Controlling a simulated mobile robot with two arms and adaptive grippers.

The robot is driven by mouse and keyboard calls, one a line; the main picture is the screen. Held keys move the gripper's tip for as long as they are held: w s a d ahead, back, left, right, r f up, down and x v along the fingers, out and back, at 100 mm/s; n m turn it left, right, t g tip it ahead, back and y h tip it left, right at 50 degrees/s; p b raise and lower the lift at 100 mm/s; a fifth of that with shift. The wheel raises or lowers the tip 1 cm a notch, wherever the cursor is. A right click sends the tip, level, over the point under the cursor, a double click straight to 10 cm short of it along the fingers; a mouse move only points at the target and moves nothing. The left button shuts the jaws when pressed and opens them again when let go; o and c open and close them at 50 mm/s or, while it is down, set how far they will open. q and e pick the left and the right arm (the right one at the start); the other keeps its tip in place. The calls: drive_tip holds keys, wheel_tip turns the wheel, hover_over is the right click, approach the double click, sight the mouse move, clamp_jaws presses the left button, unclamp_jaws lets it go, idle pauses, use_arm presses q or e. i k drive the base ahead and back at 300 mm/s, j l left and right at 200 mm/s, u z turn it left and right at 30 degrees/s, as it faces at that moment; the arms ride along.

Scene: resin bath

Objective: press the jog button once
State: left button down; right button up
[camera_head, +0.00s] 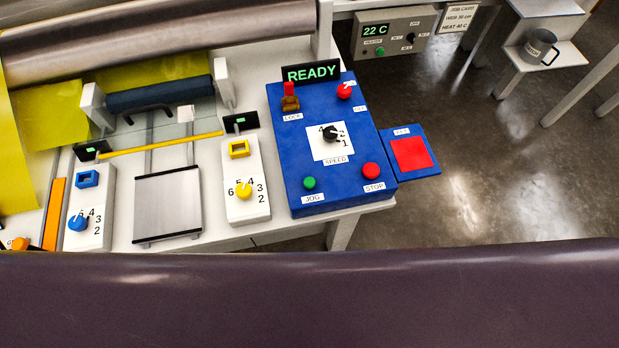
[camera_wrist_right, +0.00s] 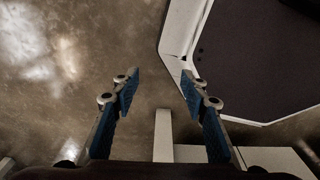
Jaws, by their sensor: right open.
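The jog button is a small green button (camera_head: 309,183) at the lower left of the blue control panel (camera_head: 285,150), above a label reading JOG. In the head view nothing touches it or covers it. The panel's display (camera_head: 311,73) reads READY. My right gripper (camera_wrist_right: 158,88) shows in the right wrist view, with its two blue-padded fingers spread apart and nothing between them. It is over the floor, and the jog button is not in that view. My left gripper is in neither view.
A red stop button (camera_head: 371,170), a speed knob (camera_head: 331,133) and another red button (camera_head: 344,91) share the panel. A red pad (camera_head: 411,153) juts out at its right. Yellow-knob (camera_head: 244,190) and blue-knob (camera_head: 78,222) units stand left. Floor at right is open.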

sight(308, 183)
drive_tip(key=j, duration=0.4)
drive_tip(key=k+j+z, duration=0.15)
drive_tip(key=j, duration=0.25)
drive_tip(key=k+j, duration=0.1)
drive_tip(key=j, duration=0.3)
drive_tip(key=k+j+z, duration=0.1)
drive_tip(key=j, duration=0.3)
drive_tip(key=k+j, duration=0.1)
drive_tip(key=j, duration=0.25)
drive_tip(key=k+j+z, duration=0.15)
drive_tip(key=j, duration=0.25)
drive_tip(key=i, duration=0.05)
